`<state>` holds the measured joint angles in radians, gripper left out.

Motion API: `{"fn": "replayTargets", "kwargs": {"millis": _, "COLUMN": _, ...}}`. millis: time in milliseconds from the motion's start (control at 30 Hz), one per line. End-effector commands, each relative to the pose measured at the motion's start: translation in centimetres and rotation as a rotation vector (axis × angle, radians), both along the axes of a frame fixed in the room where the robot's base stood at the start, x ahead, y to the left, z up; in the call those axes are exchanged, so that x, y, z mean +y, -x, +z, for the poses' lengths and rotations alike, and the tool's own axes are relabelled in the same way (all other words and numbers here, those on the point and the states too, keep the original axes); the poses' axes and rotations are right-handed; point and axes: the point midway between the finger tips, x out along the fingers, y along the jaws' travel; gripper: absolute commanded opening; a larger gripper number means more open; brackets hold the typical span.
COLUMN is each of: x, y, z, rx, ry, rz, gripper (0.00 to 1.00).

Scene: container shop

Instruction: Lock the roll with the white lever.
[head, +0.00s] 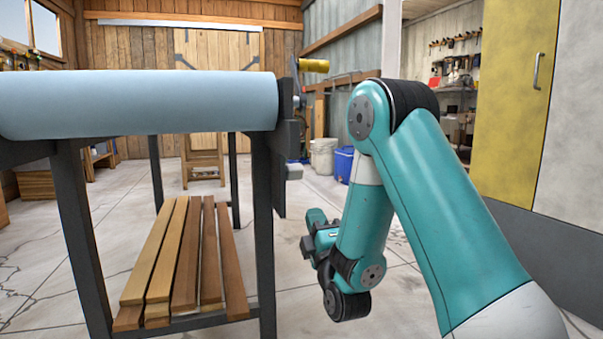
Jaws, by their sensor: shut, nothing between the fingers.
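The roll (140,103) is a long light-blue cylinder lying level across a dark metal stand (262,200) at the left. The small white lever (294,172) sticks out to the right from the dark plate at the stand's right end, below the roll's axle. A crank with a yellow handle (314,65) sits higher at the same end. My gripper (307,246) is below and slightly right of the white lever in the picture, apart from it. It is shut and empty; its fingertips are small and hard to make out.
Several wooden planks (185,262) lie on the stand's lower shelf. A blue bin (344,163) and a white bucket (323,156) stand on the floor behind. A yellow cabinet door (505,100) is at the right. The floor around my gripper looks clear.

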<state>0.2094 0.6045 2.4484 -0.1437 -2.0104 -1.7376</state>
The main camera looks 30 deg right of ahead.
Motion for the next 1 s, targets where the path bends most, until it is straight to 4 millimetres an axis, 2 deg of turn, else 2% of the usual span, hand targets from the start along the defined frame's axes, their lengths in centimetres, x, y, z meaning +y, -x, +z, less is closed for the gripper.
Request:
{"fn": "replayTargets", "kwargs": {"millis": 33, "x": -0.2, "y": -0.6, "z": 1.3, "rx": 0.002, "ry": -0.001, "rz": 0.000, "gripper": 0.00}}
{"fn": "replayTargets", "kwargs": {"millis": 300, "x": -0.9, "y": -3.3, "z": 2.9, "rx": 0.002, "ry": -0.001, "rz": 0.000, "gripper": 0.00}}
{"fn": "replayTargets", "kwargs": {"millis": 667, "x": -1.8, "y": -6.2, "z": 4.4, "rx": 0.001, "ry": -0.002, "rz": 0.000, "gripper": 0.00}}
{"fn": "replayTargets", "kwargs": {"millis": 833, "x": -2.4, "y": -8.3, "z": 4.9, "rx": -0.004, "ry": 0.001, "rz": -0.001, "gripper": 0.00}}
{"fn": "replayTargets", "kwargs": {"millis": 1000, "x": -2.7, "y": -9.2, "z": 5.5, "rx": -0.002, "ry": -0.002, "rz": 0.000, "gripper": 0.00}}
